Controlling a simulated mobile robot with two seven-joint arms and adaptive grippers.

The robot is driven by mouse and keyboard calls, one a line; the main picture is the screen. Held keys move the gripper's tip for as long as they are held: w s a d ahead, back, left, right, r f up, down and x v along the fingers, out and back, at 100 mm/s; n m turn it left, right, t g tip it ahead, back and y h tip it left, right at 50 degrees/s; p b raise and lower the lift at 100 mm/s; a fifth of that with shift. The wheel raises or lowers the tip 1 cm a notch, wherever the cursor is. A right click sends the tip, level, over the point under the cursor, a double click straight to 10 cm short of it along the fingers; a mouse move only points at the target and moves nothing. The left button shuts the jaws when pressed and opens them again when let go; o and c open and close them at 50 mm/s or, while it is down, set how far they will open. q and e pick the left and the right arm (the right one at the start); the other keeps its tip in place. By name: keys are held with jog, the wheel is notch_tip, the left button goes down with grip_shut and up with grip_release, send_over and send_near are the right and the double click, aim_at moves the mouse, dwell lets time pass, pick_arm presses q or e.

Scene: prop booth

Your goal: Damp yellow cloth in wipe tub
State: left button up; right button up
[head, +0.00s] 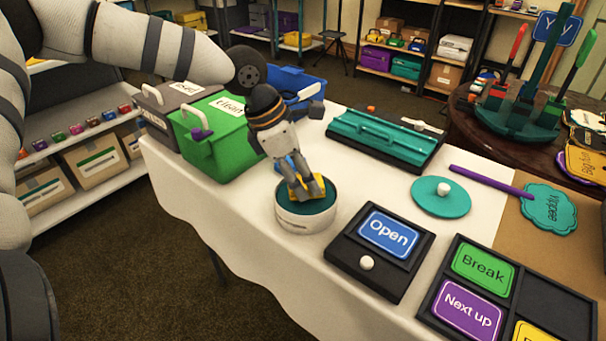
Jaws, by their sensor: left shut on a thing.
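A round white wipe tub (304,221) with a teal inside stands on the white-covered table. My left gripper (307,188) points down over the tub's opening, with its fingers shut on the yellow cloth (294,190). The cloth is at the tub's mouth, partly hidden by the fingers. I cannot tell whether it touches the inside of the tub. A teal round lid (440,204) with a white knob lies flat on the table to the right, apart from the tub. My right gripper is out of view.
A green "clean" bin (222,145) and a grey "used" bin (160,112) stand behind left, near a blue container (290,82). A teal tray (385,138) lies behind the tub. A black "Open" sign board (372,270) sits close to the tub's right front.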

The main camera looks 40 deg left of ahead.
aim_at(303, 181)
pick_arm(q)
jog(key=shift+f, duration=0.55)
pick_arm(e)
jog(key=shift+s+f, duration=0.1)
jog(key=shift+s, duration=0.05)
pick_arm(q)
jog(key=shift+f, duration=0.1)
dwell(1.3)
jog(key=shift+r+p, duration=1.15)
jog(key=shift+r, duration=2.5)
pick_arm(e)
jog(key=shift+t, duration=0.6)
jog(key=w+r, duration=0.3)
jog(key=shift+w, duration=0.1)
pick_arm(q)
jog(key=shift+f, duration=0.1)
